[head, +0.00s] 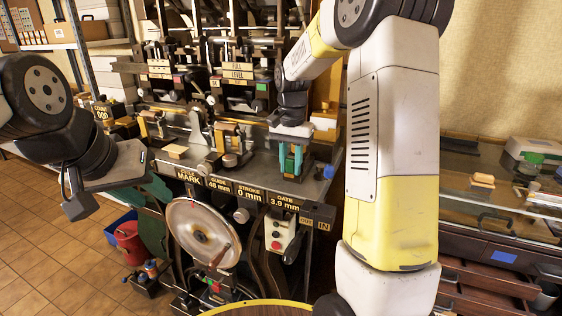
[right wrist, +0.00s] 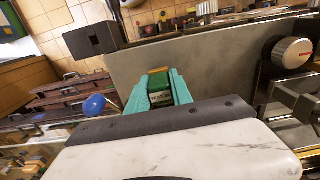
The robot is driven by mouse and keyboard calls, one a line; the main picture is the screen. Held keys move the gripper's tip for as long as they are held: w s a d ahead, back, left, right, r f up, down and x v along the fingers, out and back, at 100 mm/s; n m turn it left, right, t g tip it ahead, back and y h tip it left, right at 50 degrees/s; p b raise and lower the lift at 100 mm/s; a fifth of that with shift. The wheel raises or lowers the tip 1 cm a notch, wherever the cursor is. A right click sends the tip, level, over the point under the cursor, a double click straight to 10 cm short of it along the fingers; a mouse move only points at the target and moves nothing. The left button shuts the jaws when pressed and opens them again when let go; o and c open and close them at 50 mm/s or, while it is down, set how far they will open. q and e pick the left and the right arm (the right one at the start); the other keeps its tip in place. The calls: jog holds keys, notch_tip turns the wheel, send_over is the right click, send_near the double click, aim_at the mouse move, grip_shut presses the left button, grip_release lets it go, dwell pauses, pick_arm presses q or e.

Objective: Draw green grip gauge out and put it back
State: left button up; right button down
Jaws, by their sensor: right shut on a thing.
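My right gripper (head: 290,168) has teal fingers that point down at the right end of the press bench. In the right wrist view the fingers (right wrist: 160,92) are shut on the green grip gauge (right wrist: 158,78), a small green block with a dark lettered face and a tan end. The gauge's far end and any seat around it are hard to make out. In the head view the fingers mostly hide the gauge. My left gripper (head: 72,196) hangs in the air at the far left, away from the press; its jaw gap is unclear.
The press bench (head: 250,176) carries a label strip (head: 238,190) and a large handwheel (head: 202,233) below. A red and green button box (head: 280,236) hangs under the right end. Linkages crowd the back. A glass-topped cabinet (head: 500,205) stands right; a red bucket (head: 130,240) sits lower left.

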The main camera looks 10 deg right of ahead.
jog(key=s+a+r, duration=0.3)
jog(key=s+r, duration=0.1)
jog(key=r, duration=0.2)
jog(key=shift+s, duration=0.3)
dwell(1.4)
